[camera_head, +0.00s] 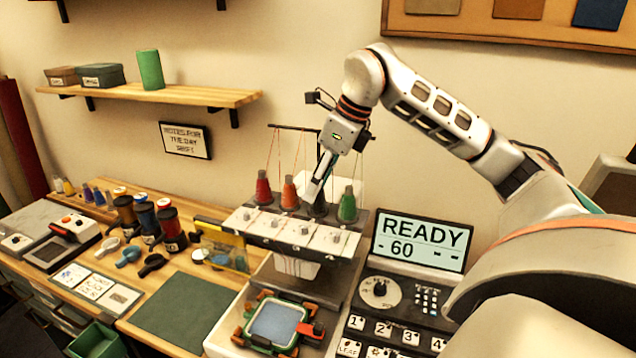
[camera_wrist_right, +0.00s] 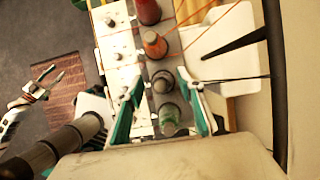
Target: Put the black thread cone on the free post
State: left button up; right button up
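The black thread cone (camera_head: 319,207) stands in the row of cones on top of the embroidery machine, between the orange cone (camera_head: 289,191) and the green cone (camera_head: 347,206). My right gripper (camera_head: 318,190) reaches down over it from above. In the right wrist view, the black cone (camera_wrist_right: 163,82) shows between the two teal fingers of my right gripper (camera_wrist_right: 160,76), which are spread with gaps beside it. The cone's base and its post are hidden. My left gripper (camera_wrist_right: 50,78) appears open and empty at the left of the wrist view, away from the cones; the head view does not show it.
The red cone (camera_head: 263,189) stands at the row's left end. Thin threads run up to a dark thread stand (camera_head: 295,127) behind. A READY display (camera_head: 422,240) stands right of the machine. Several spools (camera_head: 165,215) and a green mat (camera_head: 183,310) occupy the table at left.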

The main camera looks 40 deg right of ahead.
pick_arm(q)
jog(key=shift+s+a+f+y+p, duration=0.2)
jog(key=shift+s+a+p, duration=0.15)
jog(key=shift+a+p, duration=0.15)
jog(key=shift+s+a+f+y+p, duration=0.2)
jog(key=shift+s+a+p, duration=0.2)
jog(key=shift+p, duration=0.15)
pick_arm(e)
jog(key=v, duration=1.2)
jog(key=shift+r, duration=0.15)
pick_arm(q)
jog(key=shift+w+r, duration=0.1)
jog(key=shift+r, duration=0.05)
jog(key=shift+w+a, duration=0.15)
